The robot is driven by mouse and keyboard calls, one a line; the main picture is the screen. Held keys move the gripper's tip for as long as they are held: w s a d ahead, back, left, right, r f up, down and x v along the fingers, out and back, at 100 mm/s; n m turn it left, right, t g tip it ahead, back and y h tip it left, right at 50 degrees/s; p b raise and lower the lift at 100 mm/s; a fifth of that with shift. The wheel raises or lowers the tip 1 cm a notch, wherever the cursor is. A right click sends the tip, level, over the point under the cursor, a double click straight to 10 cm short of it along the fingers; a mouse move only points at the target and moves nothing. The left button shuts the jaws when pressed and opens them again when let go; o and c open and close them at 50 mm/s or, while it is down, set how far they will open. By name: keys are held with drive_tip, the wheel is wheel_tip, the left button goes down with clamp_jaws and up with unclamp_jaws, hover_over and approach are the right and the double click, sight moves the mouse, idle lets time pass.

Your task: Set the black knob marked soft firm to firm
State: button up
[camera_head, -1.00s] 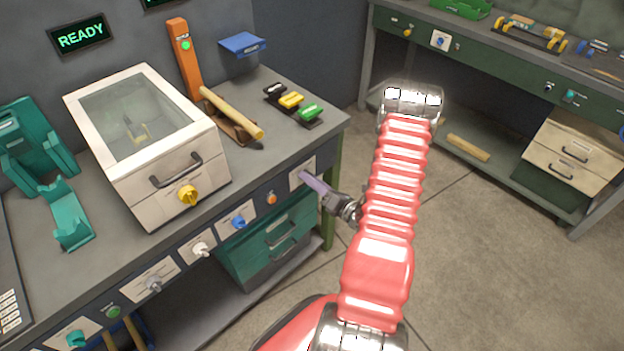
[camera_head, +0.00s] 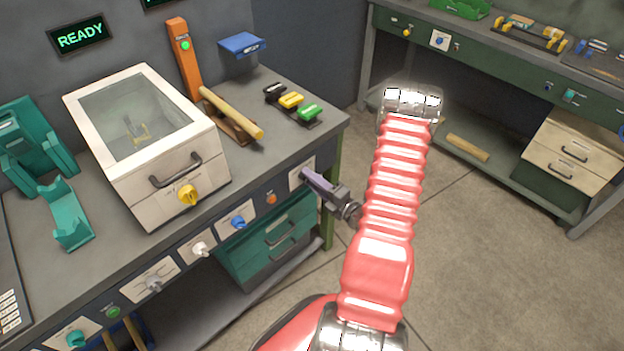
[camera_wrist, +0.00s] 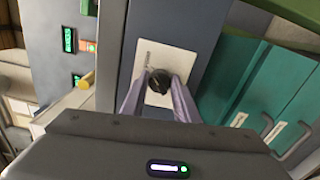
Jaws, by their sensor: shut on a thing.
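The black knob (camera_wrist: 159,80) sits on a white plate (camera_wrist: 170,54) on the bench's front panel, seen in the wrist view. My gripper (camera_wrist: 158,92) has its two purple-grey fingers on either side of the knob and is shut on it. In the head view my gripper (camera_head: 309,177) reaches the white plate (camera_head: 296,176) at the right end of the panel. There the knob is hidden behind the fingers. The marks soft and firm cannot be read in either view, and the knob's pointer cannot be made out.
An orange button (camera_head: 271,198), a blue knob (camera_head: 238,221) and a white knob (camera_head: 201,249) are left of my gripper on the same panel. Teal drawers (camera_head: 270,240) are below. A white box with a yellow knob (camera_head: 188,194) stands on the bench. Open floor lies to the right.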

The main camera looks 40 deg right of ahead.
drive_tip(key=shift+d+f, duration=0.1)
drive_tip(key=shift+d, duration=0.1)
drive_tip(key=o, duration=1.1)
drive_tip(key=shift+a, duration=0.1)
drive_tip(key=shift+c, duration=0.2)
drive_tip(key=s, duration=1.3)
drive_tip(key=shift+s, duration=0.4)
